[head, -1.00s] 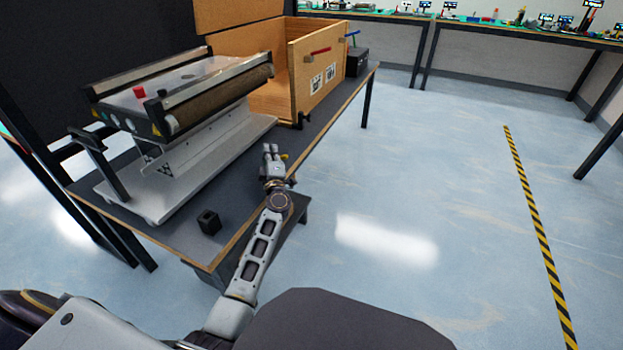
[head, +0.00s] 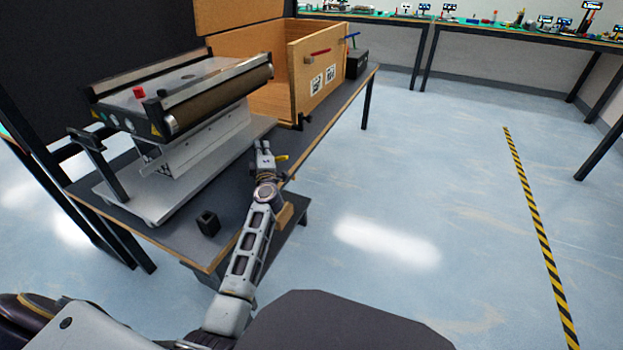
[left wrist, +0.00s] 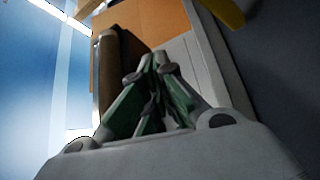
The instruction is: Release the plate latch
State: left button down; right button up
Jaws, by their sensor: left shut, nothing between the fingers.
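My left gripper (head: 263,147) is over the dark table top, right of the conveyor, with its fingers shut and empty. In the left wrist view its green-sided fingers (left wrist: 154,62) come together at the tips. A small yellow piece (head: 282,158) shows just right of the gripper, apart from the fingertips; a yellow piece also shows at the top of the left wrist view (left wrist: 226,10). I cannot tell whether it is the plate latch. The mini conveyor (head: 190,85) has a brown roller end and stands on a grey base plate (head: 150,205). My right gripper is not in view.
An open wooden box (head: 318,60) stands behind the conveyor, with a red handle on its side. A small black block (head: 208,222) sits near the front of the table (head: 190,240). A black box (head: 357,62) is at the far end. Floor is free at right.

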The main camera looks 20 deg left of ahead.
pick_arm(q)
jog(key=shift+a+n+g, duration=0.4)
jog(key=shift+a+n, duration=0.15)
jog(key=shift+n, duration=0.05)
jog(key=shift+a+n+g+h+p, duration=0.3)
jog(key=shift+a+n+p, duration=0.1)
jog(key=shift+n+p, duration=0.1)
